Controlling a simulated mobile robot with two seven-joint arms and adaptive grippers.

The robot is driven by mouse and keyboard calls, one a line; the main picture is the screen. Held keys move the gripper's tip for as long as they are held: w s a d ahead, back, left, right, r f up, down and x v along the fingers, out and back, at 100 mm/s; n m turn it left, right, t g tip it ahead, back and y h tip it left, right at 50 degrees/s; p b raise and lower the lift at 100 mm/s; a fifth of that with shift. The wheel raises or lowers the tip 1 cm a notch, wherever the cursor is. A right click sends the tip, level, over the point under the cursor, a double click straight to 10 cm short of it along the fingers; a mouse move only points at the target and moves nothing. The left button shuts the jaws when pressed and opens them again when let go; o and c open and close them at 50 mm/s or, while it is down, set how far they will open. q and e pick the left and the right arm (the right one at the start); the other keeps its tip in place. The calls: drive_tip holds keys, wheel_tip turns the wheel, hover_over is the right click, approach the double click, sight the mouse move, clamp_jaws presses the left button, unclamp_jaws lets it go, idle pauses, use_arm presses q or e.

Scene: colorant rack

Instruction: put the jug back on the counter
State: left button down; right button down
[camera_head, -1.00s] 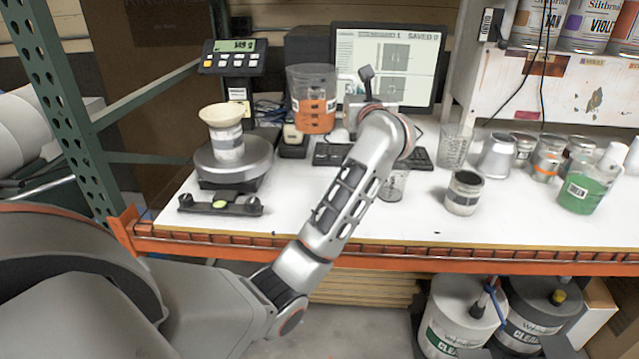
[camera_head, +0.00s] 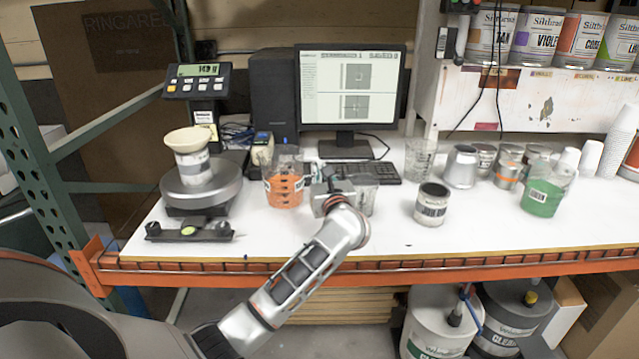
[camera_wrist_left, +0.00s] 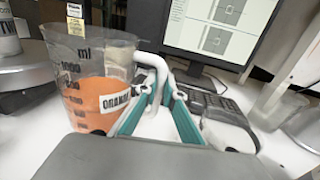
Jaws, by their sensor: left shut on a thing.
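The jug (camera_head: 284,188) is a clear measuring jug with orange liquid in its lower part. It is upright at the white counter (camera_head: 300,232), right of the scale. I cannot tell whether its base touches the counter. My left gripper (camera_head: 322,182) is at the jug's right side. In the left wrist view the jug (camera_wrist_left: 88,92) is at the left with its label partly hidden. The teal fingers of my left gripper (camera_wrist_left: 158,98) are shut on its white handle (camera_wrist_left: 153,68). My right gripper is not in view.
A scale (camera_head: 202,188) holding a cream-topped cup (camera_head: 190,158) stands left of the jug. A keyboard (camera_head: 372,172) and monitor (camera_head: 350,88) are behind. A small can (camera_head: 431,204) stands to the right.

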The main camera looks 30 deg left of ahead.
sight(320, 181)
use_arm(q)
drive_tip(key=shift+f, duration=1.7)
drive_tip(key=shift+f, duration=0.2)
drive_tip(key=c, duration=2.2)
unclamp_jaws()
drive_tip(key=shift+o, duration=0.2)
drive_tip(key=shift+r, duration=0.1)
